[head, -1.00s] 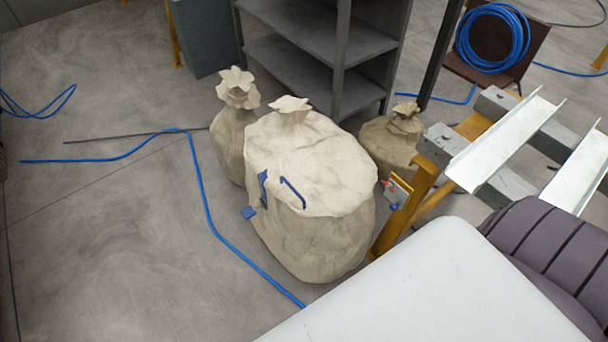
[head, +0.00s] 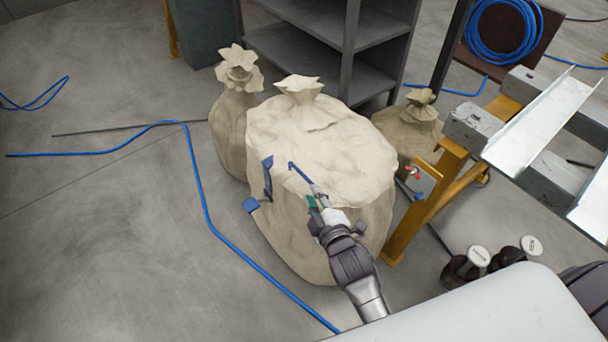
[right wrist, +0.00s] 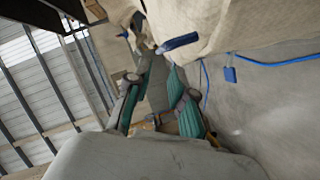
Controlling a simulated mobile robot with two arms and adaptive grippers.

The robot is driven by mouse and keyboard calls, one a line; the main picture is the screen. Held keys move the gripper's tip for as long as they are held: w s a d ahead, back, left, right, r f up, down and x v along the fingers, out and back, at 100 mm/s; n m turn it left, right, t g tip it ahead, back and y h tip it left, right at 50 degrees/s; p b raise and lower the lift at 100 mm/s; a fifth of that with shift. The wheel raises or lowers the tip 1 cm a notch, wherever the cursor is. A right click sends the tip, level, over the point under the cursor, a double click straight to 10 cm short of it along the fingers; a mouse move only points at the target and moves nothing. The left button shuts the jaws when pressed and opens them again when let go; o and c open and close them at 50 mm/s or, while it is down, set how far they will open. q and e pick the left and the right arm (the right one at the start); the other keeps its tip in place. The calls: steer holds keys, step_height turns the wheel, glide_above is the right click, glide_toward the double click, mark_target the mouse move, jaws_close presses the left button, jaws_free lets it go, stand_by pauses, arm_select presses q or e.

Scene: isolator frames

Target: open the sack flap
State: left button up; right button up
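The large beige sack (head: 345,150) stands tied at the top in the middle of the head view. Its flap front (head: 300,145) looks closed, with a blue bar handle (head: 298,170) on it. Blue pieces (head: 268,175) sit on its left side. My right gripper (head: 314,196) is at the sack's front, just below the handle's lower end. In the right wrist view the blue handle (right wrist: 178,42) lies just beyond the green fingers (right wrist: 157,82), which are apart with nothing between them. Contact with the handle cannot be made out. My left gripper is not in view.
Smaller tied sacks stand at left (head: 232,115) and right (head: 408,128). A grey shelf (head: 335,50) is behind. A yellow frame (head: 425,200) with metal channels (head: 540,118) is at right. Dark bottles (head: 462,270) stand lower right. A blue hose (head: 205,205) crosses the open left floor.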

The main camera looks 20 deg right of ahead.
mark_target(303, 177)
steer(key=b+x, duration=0.1)
steer(key=x, duration=0.8)
steer(key=shift+w+f+b, duration=0.15)
steer(key=shift+w+b, duration=0.05)
steer(key=shift+b, duration=0.15)
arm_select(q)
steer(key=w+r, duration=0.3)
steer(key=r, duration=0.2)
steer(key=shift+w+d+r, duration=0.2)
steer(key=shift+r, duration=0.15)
arm_select(e)
steer(key=shift+w+a, duration=0.1)
steer(key=shift+w, duration=0.3)
jaws_close()
